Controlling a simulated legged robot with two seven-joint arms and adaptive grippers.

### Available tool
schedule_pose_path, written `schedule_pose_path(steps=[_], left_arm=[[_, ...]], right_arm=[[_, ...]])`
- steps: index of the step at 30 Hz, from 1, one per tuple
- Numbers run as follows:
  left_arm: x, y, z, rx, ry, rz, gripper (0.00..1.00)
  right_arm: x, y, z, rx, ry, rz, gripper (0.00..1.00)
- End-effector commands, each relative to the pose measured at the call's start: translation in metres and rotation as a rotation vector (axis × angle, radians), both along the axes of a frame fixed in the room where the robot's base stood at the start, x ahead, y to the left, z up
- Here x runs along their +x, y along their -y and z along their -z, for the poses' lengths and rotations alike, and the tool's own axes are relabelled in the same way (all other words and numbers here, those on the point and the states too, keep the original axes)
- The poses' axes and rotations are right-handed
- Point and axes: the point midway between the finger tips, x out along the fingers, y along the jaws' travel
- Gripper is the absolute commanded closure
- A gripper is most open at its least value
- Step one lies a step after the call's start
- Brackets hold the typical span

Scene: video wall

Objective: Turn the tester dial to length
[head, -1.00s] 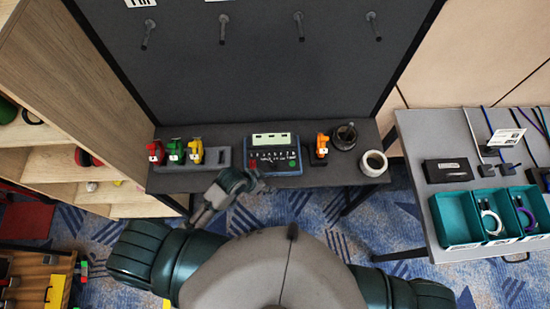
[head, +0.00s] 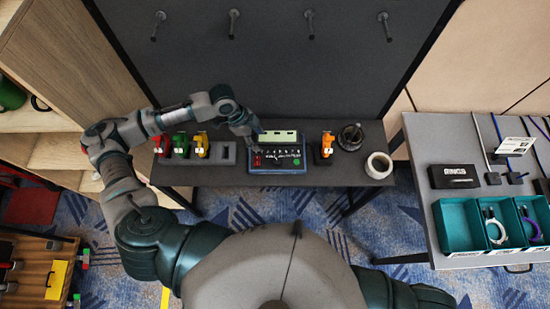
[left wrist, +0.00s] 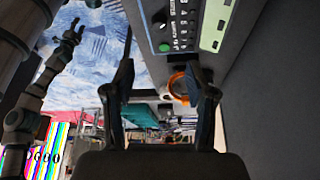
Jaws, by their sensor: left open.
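The tester (head: 277,167) is a blue-edged box with a pale display strip, a row of small markings, a red part and a green button, on the dark bench. In the left wrist view its panel (left wrist: 183,25) shows at the top, with a dark round knob, likely the dial (left wrist: 159,18), near the green button. The dial's setting is too small to read. My left gripper (head: 250,136) is at the tester's upper left in the head view. Its fingers (left wrist: 165,80) are apart and empty. A gripper, probably my right one (left wrist: 74,34), shows small in the left wrist view.
Red, green and yellow tools stand in a grey holder (head: 226,154) left of the tester. An orange tool (head: 326,148), a dark round pot (head: 350,136) and a white roll (head: 378,165) stand to its right. A dark panel with pegs rises behind.

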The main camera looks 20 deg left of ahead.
Motion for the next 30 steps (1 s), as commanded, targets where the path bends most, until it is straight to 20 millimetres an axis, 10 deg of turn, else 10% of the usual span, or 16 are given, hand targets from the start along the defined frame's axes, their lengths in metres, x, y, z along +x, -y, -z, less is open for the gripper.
schedule_pose_path(steps=[18,30], left_arm=[[0.004,0.052,0.126,-0.002,-0.001,0.002,0.44],[0.005,0.063,0.15,-0.001,0.0,0.001,0.44]], right_arm=[[-0.001,0.003,0.005,-0.004,-0.001,-0.002,0.6],[-0.001,0.003,0.006,-0.004,-0.001,-0.003,0.6]])
